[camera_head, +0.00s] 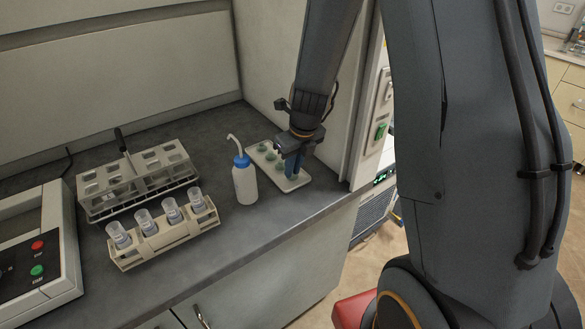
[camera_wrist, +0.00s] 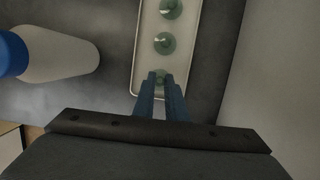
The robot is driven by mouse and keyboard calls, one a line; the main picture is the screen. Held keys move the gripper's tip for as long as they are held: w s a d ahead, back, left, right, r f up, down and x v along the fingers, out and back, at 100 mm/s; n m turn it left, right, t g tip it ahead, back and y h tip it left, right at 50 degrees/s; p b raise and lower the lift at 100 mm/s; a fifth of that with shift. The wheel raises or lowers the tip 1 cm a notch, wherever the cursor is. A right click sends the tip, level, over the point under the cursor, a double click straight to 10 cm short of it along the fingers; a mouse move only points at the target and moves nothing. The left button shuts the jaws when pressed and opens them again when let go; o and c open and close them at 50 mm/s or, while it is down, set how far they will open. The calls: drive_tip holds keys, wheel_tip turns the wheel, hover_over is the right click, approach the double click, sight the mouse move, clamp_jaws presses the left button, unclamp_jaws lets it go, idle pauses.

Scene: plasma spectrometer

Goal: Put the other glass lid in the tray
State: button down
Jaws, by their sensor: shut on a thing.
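The white tray (camera_head: 304,179) stands at the right end of the dark bench, and also shows in the wrist view (camera_wrist: 145,62). Green glass lids with small knobs lie in it, such as one lid (camera_wrist: 164,43) in the middle and another lid (camera_wrist: 171,8) at the top of the wrist view. My gripper (camera_wrist: 159,80) points down over the near end of the tray, its blue fingers shut on a green glass lid (camera_wrist: 158,75). That lid is partly hidden by the fingers; I cannot tell whether it touches the tray floor. My gripper (camera_head: 292,172) also shows in the head view.
A white wash bottle with a blue cap (camera_head: 244,182) stands close left of the tray. A vial rack (camera_head: 165,240) with several capped vials, a larger rack (camera_head: 130,190) and an instrument (camera_head: 65,245) lie further left. A wall (camera_head: 345,110) rises close right.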

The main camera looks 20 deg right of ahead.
drive_tip(key=shift+f, duration=0.15)
drive_tip(key=shift+f, duration=0.1)
drive_tip(key=c, duration=1.8)
unclamp_jaws()
drive_tip(key=a+v, duration=0.1)
drive_tip(key=v, duration=1)
drive_tip(key=s+n, duration=0.7)
drive_tip(key=n, duration=0.9)
drive_tip(key=s+f+n+h+b, duration=0.1)
drive_tip(key=s+n, duration=0.6)
drive_tip(key=n, duration=0.9)
drive_tip(key=shift+s+a+f+g, duration=0.2)
drive_tip(key=shift+a+f+g, duration=0.05)
drive_tip(key=shift+a+g, duration=0.15)
